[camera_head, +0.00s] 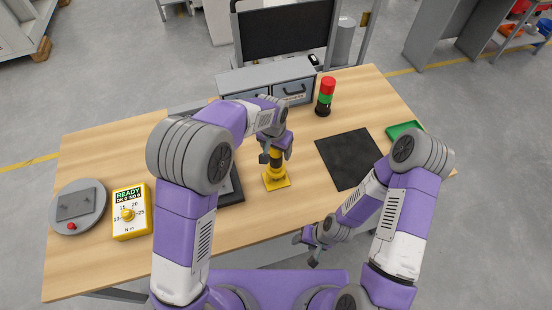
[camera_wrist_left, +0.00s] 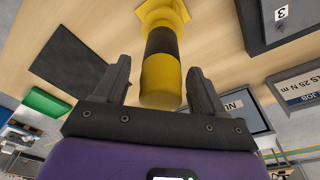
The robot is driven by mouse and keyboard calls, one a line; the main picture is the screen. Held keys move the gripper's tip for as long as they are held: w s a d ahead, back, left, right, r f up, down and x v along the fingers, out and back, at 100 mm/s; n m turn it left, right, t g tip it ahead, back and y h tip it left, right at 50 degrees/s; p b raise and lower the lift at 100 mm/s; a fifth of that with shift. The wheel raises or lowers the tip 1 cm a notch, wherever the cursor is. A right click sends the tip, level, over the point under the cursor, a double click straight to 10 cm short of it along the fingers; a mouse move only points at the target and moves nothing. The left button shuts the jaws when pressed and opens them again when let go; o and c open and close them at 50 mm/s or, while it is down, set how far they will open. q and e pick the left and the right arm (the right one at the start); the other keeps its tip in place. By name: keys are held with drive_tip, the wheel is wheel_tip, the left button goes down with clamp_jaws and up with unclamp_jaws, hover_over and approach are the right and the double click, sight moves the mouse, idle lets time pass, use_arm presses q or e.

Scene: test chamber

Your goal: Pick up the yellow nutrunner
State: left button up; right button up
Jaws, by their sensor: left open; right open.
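The yellow nutrunner (camera_head: 276,181) stands upright on the wooden table, a yellow and black banded cylinder on a square yellow base. Its upper part is partly hidden by my left gripper (camera_head: 274,152) in the head view. In the left wrist view the nutrunner (camera_wrist_left: 161,72) shows between the two open fingers, with its rounded yellow end toward the palm. I cannot tell whether either finger touches it. My right gripper (camera_head: 307,249) is open and empty, low beyond the table's front edge.
A grey drawer unit (camera_head: 268,83) and a red-green signal light (camera_head: 326,97) stand behind. A black mat (camera_head: 349,158) and green tray (camera_head: 404,130) lie to the right. A yellow dial box (camera_head: 132,226) and grey round fixture (camera_head: 80,206) are at left.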

use_arm(q)
drive_tip(key=shift+w, duration=0.1)
clamp_jaws()
idle(0.3)
drive_tip(key=shift+r, duration=0.1)
